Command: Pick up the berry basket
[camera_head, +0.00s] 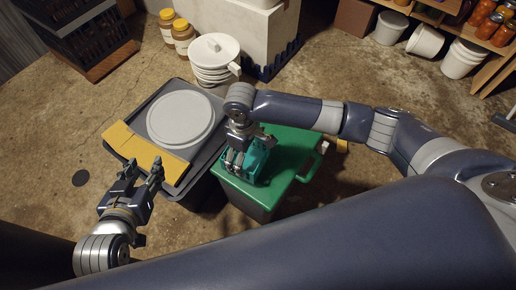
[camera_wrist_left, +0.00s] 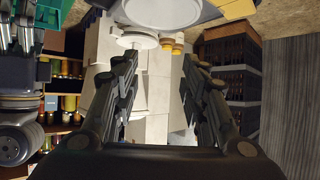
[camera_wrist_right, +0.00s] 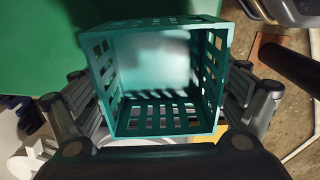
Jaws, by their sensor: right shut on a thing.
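The berry basket (camera_head: 259,166) is a small teal slotted box over the green lid of a bin in the head view. In the right wrist view the basket (camera_wrist_right: 155,112) fills the middle; its open inside looks empty. My right gripper (camera_head: 243,163) is shut on it, with a finger at each of two opposite sides. I cannot tell whether the basket touches the lid. My left gripper (camera_head: 146,172) is open and empty near the yellow card; its spread fingers show in the left wrist view (camera_wrist_left: 158,60).
The green-lidded bin (camera_head: 296,148) stands beside a dark bin (camera_head: 207,176) bearing a round grey lid (camera_head: 181,117) and a yellow card (camera_head: 133,148). Stacked white lids (camera_head: 213,58), jars (camera_head: 182,36) and a white block (camera_head: 250,30) stand behind.

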